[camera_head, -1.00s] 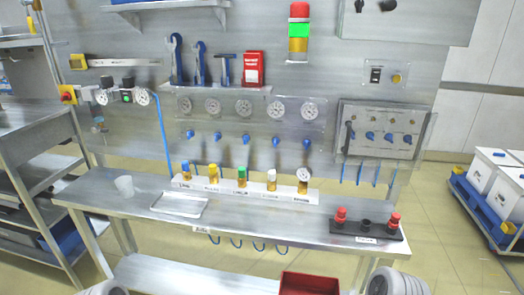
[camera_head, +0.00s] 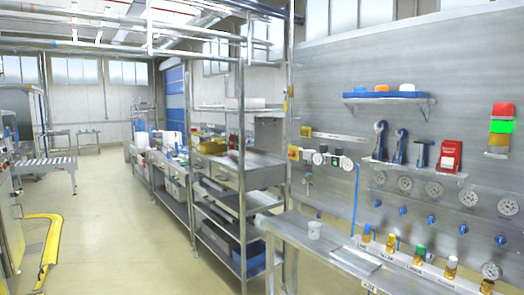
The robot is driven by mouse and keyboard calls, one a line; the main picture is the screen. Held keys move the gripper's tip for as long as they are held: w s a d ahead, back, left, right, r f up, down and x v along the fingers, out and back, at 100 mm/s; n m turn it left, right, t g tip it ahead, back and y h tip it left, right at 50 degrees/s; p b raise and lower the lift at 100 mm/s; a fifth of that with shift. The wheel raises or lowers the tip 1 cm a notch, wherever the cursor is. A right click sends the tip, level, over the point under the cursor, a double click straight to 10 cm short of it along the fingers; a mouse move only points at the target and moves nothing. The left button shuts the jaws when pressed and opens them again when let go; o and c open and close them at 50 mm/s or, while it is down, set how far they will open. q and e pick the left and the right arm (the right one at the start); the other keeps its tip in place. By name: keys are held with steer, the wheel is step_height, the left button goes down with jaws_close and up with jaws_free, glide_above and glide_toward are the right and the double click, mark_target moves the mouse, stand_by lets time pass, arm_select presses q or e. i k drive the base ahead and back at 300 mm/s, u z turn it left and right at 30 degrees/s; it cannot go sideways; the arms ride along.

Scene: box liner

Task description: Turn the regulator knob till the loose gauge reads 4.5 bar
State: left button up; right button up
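On the wall panel at the right of the head view hangs an air unit with two black knobs, the left one (camera_head: 323,148) and the right one (camera_head: 338,150). Below them sit two white round gauges, the left gauge (camera_head: 318,158) and the right gauge (camera_head: 347,164). Another white gauge (camera_head: 491,270) stands at the end of the row of coloured-cap bottles on the bench, perhaps the loose one. All dials are too small to read. I cannot tell which knob is the regulator's. Neither of my grippers is in view.
Steel shelving (camera_head: 240,160) stands left of the bench. Open floor (camera_head: 120,230) lies at the left.

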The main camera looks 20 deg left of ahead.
mark_target(323, 147)
steer(key=u, duration=0.9)
steer(key=i, duration=2.05)
steer(key=z, duration=1.7)
steer(key=i, duration=0.7)
steer(key=z, duration=0.65)
